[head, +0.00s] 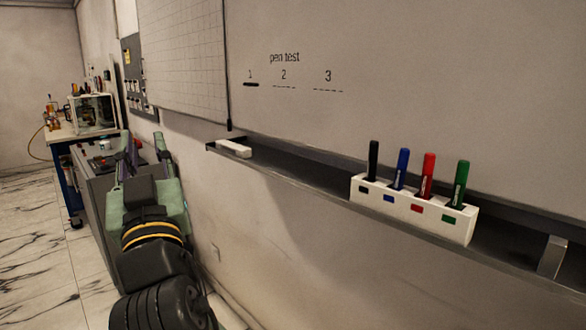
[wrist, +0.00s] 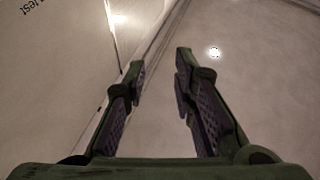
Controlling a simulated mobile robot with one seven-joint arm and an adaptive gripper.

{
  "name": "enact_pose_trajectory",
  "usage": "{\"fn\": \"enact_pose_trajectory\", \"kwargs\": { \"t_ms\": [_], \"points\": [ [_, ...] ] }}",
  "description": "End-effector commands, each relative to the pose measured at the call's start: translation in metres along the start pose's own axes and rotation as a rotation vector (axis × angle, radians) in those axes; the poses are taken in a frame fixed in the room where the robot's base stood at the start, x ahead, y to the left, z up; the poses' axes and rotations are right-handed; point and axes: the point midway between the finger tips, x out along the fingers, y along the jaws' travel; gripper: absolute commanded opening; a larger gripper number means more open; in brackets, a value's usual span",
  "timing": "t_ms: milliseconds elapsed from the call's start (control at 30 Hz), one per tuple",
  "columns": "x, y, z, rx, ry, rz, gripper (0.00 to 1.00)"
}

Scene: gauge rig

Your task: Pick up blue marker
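The blue marker (head: 401,168) stands upright, leaning slightly, in a white holder (head: 372,203) on the whiteboard tray in the head view. It sits between the black marker (head: 373,160) and the red marker (head: 427,175), and the green marker (head: 460,184) is at the right end. My gripper (head: 143,151) is at the left of the head view, well away from the holder. In the wrist view its two fingers (wrist: 159,72) are apart with nothing between them. The markers do not show in the wrist view.
The tray ledge (head: 310,174) runs along the bottom of the whiteboard (head: 420,70). A white block (head: 234,148) lies at its left end, and a grey bracket (head: 552,256) is at the right. A cabinet (head: 95,185) and a workbench (head: 62,136) stand at the left.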

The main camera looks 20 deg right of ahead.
Motion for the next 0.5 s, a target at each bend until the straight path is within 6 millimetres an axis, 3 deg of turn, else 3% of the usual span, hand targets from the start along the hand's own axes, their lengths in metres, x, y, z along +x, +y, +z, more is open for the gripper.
{"fn": "enact_pose_trajectory", "kwargs": {
  "t_ms": [33,100,200,333,400,500],
  "points": [
    [-0.002,0.052,0.007,-0.038,-0.067,0.121,0.24],
    [-0.015,0.117,0.018,-0.068,-0.164,0.284,0.24],
    [-0.049,0.198,0.026,-0.089,-0.278,0.507,0.24],
    [-0.099,0.271,0.026,-0.088,-0.379,0.747,0.24],
    [-0.122,0.295,0.024,-0.083,-0.413,0.839,0.24],
    [-0.144,0.314,0.022,-0.074,-0.441,0.923,0.24]
  ]
}}
